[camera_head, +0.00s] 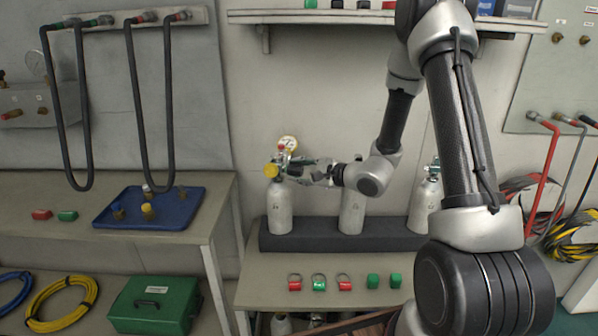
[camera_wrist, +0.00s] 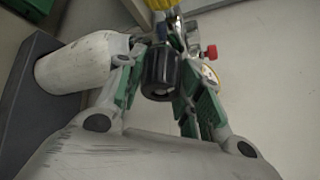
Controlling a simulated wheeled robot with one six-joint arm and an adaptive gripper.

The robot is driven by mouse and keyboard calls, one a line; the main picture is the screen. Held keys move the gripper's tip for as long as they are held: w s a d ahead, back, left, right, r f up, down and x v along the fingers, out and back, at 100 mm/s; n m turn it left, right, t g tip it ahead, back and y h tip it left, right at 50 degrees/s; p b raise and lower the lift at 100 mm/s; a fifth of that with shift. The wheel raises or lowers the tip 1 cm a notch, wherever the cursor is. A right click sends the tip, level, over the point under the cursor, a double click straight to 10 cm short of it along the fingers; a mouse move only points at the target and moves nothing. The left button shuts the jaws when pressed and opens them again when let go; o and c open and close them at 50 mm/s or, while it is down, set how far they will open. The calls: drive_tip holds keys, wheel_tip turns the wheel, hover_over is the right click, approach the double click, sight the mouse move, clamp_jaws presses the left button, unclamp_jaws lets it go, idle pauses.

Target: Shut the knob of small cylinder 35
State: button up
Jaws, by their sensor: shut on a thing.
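My gripper (camera_head: 300,168) reaches in from the right to the valve on top of the left small white cylinder (camera_head: 279,209) in the head view. In the wrist view its green-padded fingers (camera_wrist: 160,66) are shut on a black knob (camera_wrist: 158,82), one finger on each side. The cylinder body shows in the wrist view (camera_wrist: 75,66) to the left of the fingers. A yellow cap (camera_head: 271,170) and a round gauge (camera_head: 288,143) sit on the same valve. A small red knob (camera_wrist: 210,52) shows beside it in the wrist view. The cylinder's number is too small to read.
A middle cylinder (camera_head: 351,212) and a right cylinder (camera_head: 423,206) stand in the same dark rack (camera_head: 315,243). Red and green rings and blocks lie on the bench (camera_head: 257,288) in front. A blue tray (camera_head: 168,221) is on the left table.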

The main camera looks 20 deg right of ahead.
drive_tip(key=shift+m+g, duration=0.7)
drive_tip(key=shift+m, duration=0.4)
drive_tip(key=o, duration=1)
drive_tip(key=v, duration=1.2)
drive_tip(key=shift+w+d, duration=0.1)
drive_tip(key=shift+d, duration=0.05)
